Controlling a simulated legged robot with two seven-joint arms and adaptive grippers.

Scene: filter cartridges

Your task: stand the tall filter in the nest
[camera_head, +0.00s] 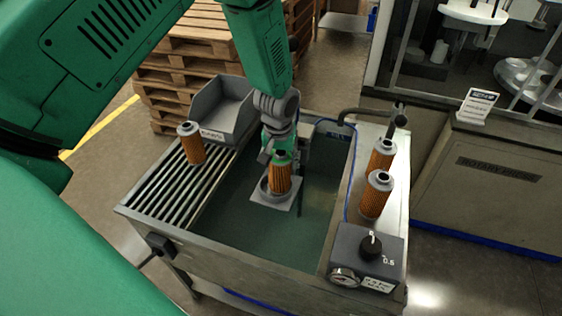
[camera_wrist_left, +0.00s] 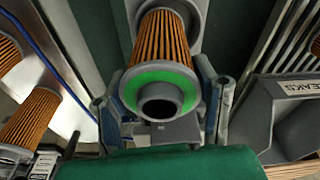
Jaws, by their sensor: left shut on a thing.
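The tall filter, an orange pleated cartridge (camera_head: 280,180) with a green ring on its top cap, is upright in the sunken tank. It also shows in the left wrist view (camera_wrist_left: 162,45), green-ringed end toward the camera. My left gripper (camera_head: 279,156) is shut on its upper part, with fingers on both sides in the left wrist view (camera_wrist_left: 163,106). The nest, a grey ring on a square plate (camera_head: 287,204), is around or directly under the filter's lower end. I cannot tell whether the filter rests on its bottom. My right gripper is not in view.
Another orange filter (camera_head: 193,146) stands on the slatted rack (camera_head: 165,195) at left. Two more, a rear one (camera_head: 381,157) and a nearer one (camera_head: 375,197), stand on the right ledge. A grey bin (camera_head: 222,108), a bent pipe (camera_head: 365,113) and a gauge box (camera_head: 366,258) border the tank.

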